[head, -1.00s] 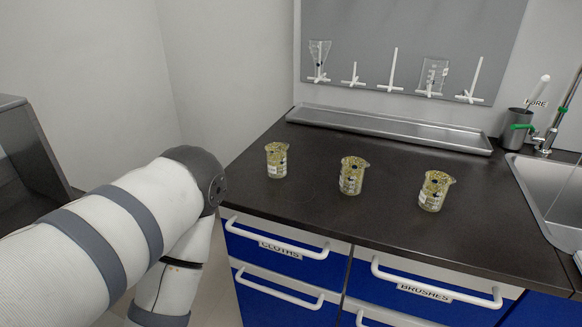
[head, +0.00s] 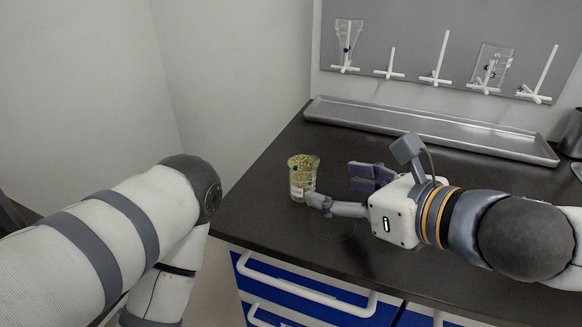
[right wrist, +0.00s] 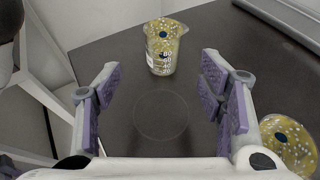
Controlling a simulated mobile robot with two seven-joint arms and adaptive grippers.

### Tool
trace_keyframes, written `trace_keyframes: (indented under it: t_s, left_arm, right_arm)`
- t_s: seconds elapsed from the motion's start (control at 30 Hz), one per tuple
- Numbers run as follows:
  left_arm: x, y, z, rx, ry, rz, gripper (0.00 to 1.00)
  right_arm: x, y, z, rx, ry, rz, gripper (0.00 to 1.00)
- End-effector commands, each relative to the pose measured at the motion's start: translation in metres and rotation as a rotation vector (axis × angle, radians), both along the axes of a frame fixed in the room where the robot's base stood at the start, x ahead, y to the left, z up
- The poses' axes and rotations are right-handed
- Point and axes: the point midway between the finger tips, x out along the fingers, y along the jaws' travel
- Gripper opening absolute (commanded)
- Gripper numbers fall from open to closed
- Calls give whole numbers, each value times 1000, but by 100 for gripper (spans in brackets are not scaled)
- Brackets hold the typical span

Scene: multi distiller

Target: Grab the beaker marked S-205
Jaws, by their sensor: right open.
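A glass beaker (head: 302,174) with speckled yellow contents stands upright on the dark counter in the head view. It also shows ahead of my right gripper in the right wrist view (right wrist: 166,48), with graduation marks; I cannot read S-205 on it. My right gripper (head: 338,188) is open and empty, reaching in from the right just beside this beaker. In the right wrist view its fingers (right wrist: 163,90) are spread, with the beaker beyond the gap between them. A second similar beaker (right wrist: 287,145) is partly cut off at lower right. My left gripper is out of view.
The dark counter (head: 265,205) has blue drawers below its front edge. A long metal tray (head: 420,129) lies at the back under a grey pegboard (head: 410,50) with white pegs and glassware. A wall stands at the left. My right arm covers much of the counter's right.

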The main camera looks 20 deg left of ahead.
Motion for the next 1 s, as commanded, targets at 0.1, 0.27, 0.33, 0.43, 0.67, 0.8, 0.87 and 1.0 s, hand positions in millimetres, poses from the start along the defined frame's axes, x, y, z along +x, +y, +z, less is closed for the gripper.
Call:
trace_keyframes:
  t_s: [0.1,0.27,0.33,0.43,0.67,0.8,0.87,1.0]
  left_arm:
    - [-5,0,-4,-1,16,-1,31]
    - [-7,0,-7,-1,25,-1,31]
    - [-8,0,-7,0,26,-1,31]
    - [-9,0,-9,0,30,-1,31]
    - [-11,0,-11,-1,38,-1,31]
    - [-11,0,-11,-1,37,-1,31]
    - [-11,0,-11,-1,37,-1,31]
    - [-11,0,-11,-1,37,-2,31]
  right_arm:
    - [12,21,-15,0,8,3,63]
    - [29,43,-26,-1,6,3,63]
    - [33,48,-28,-1,4,2,63]
    - [44,58,-38,-1,6,0,63]
    - [63,82,-53,-1,2,4,63]
    - [64,82,-52,-1,0,3,63]
    - [64,82,-52,-1,0,3,63]
    - [64,82,-52,-1,0,3,34]
